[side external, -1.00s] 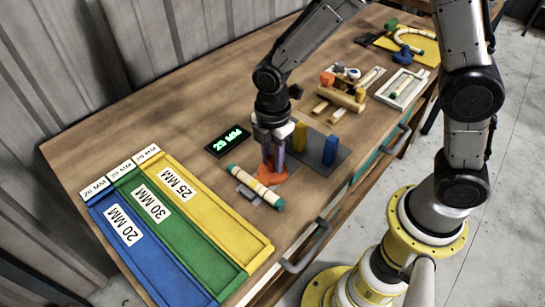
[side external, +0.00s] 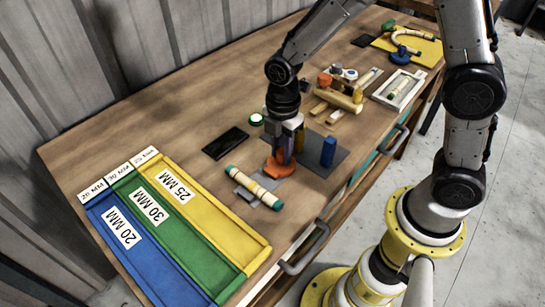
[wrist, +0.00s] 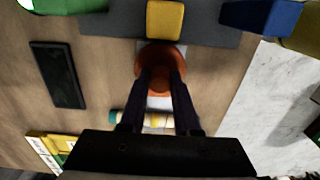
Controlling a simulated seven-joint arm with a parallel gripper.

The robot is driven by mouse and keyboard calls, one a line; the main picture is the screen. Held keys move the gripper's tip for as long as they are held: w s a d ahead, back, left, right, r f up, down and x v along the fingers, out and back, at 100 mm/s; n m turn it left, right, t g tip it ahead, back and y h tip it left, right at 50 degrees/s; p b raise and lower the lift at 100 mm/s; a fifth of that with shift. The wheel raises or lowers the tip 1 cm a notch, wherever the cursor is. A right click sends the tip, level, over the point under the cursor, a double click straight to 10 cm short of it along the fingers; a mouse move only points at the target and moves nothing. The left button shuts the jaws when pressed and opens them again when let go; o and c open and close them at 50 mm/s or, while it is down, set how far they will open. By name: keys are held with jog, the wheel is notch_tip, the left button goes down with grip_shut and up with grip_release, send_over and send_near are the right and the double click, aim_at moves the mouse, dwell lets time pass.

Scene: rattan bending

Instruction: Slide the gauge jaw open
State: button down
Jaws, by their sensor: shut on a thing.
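The gauge (side external: 244,186) is a grey metal piece on the bench with an orange sliding jaw (side external: 277,169). My gripper (side external: 284,158) points down and is shut on the orange jaw; its dark fingers also straddle the jaw in the wrist view (wrist: 161,80). A pale rattan piece (side external: 254,188) with teal ends and dark bands lies at the gauge, apart from the orange part. In the wrist view the rattan (wrist: 156,120) is partly hidden behind my fingers and gripper body. The small display (side external: 225,142) is dark.
Blue, green and yellow trays (side external: 215,208) labelled 20, 30 and 25 MM stand at left. A yellow block (wrist: 165,20) and a blue block (side external: 329,151) stand on a grey plate just behind the jaw. A green button (side external: 256,119) is behind my gripper.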

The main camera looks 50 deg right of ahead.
jog(key=shift+d, duration=0.55)
jog(key=c, duration=0.6)
grip_release()
jog(key=shift+r, duration=0.15)
notch_tip(320, 180, up, 14)
jog(key=shift+f, duration=0.2)
